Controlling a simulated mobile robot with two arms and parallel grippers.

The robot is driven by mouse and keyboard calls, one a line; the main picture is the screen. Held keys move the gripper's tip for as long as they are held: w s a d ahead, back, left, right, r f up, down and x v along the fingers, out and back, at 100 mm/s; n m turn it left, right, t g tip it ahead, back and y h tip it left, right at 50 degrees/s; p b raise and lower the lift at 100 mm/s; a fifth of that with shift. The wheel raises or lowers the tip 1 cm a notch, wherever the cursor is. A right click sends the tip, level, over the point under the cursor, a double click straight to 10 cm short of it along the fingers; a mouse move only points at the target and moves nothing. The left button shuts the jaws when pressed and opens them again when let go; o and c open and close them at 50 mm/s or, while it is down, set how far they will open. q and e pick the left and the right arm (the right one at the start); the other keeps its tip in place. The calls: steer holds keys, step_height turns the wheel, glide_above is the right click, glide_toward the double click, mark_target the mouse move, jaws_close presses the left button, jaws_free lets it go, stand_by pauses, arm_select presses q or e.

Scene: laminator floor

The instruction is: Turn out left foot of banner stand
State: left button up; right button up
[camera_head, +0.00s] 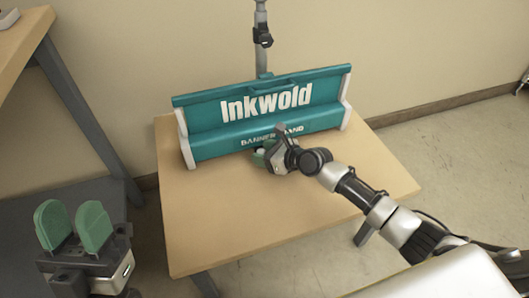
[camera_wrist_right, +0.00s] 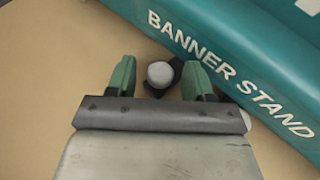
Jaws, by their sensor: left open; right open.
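The teal banner stand (camera_head: 262,108) with white end caps stands on a light wooden table, its "BANNER STAND" lettering facing me. My right gripper (camera_head: 264,153) is low at the front of the stand, near the start of that lettering. In the right wrist view, my right gripper (camera_wrist_right: 158,68) is open, its green fingers on either side of a pale round knob (camera_wrist_right: 160,74) on a dark piece, probably a foot, at the stand's front edge. I cannot tell whether the fingers touch it. My left gripper (camera_head: 72,213) is open and empty at the lower left, away from the stand.
The wooden table (camera_head: 215,220) is bare in front of the stand. A grey pole (camera_head: 262,35) rises behind the stand against the wall. A second wooden table (camera_head: 22,45) with grey legs is at the upper left.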

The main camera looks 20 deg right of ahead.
jaws_close()
